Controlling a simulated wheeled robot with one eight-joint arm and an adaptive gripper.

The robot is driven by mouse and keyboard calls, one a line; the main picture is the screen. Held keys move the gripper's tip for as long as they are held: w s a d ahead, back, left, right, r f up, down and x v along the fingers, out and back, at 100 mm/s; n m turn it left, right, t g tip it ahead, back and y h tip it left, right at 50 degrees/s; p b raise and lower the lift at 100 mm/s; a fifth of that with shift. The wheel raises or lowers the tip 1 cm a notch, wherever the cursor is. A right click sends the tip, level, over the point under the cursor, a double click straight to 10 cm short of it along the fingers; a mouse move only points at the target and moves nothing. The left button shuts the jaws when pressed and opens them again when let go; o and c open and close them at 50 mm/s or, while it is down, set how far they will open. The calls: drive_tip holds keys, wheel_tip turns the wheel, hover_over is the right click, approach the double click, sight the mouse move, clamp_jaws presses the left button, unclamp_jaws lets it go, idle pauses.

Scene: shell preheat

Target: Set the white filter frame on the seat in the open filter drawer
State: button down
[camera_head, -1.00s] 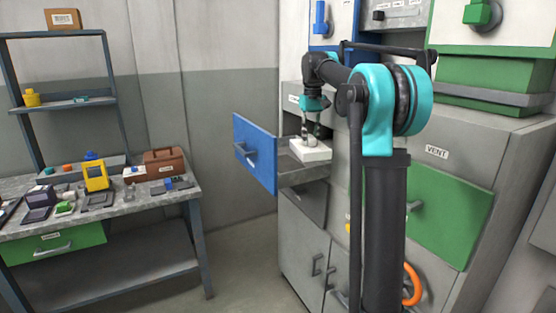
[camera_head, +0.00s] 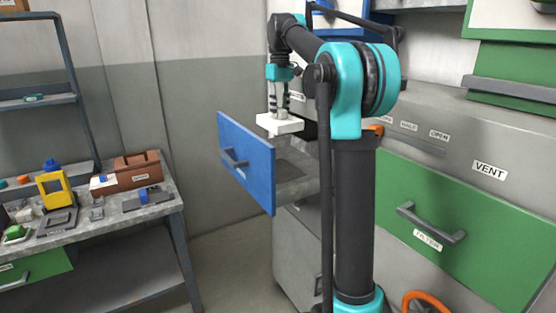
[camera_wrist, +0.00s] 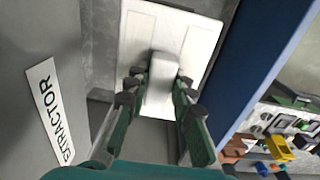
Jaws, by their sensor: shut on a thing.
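My gripper (camera_head: 279,108) points down and is shut on the raised grip of the white filter frame (camera_head: 280,125). In the wrist view the frame (camera_wrist: 137,40) is a flat white plate, its grip between my fingers (camera_wrist: 156,95). I hold it level, above the open blue-fronted drawer (camera_head: 246,163). A green drawer front labelled FILTER (camera_head: 465,228) is at the right and looks shut.
A workbench (camera_head: 155,203) with a brown toolbox (camera_head: 137,168), a yellow frame-shaped item (camera_head: 56,188) and several small parts stands at the left. An EXTRACTOR label (camera_wrist: 50,110) is close beside my gripper in the wrist view. Open floor lies between bench and cabinet.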

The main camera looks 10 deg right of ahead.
sight(280, 123)
wheel_tip(280, 123, down, 17)
drive_tip(key=shift+r, duration=0.1)
idle(0.4)
drive_tip(key=c, duration=1.3)
unclamp_jaws()
drive_tip(key=shift+f, duration=0.2)
wheel_tip(280, 123, up, 12)
drive_tip(key=shift+r, duration=0.15)
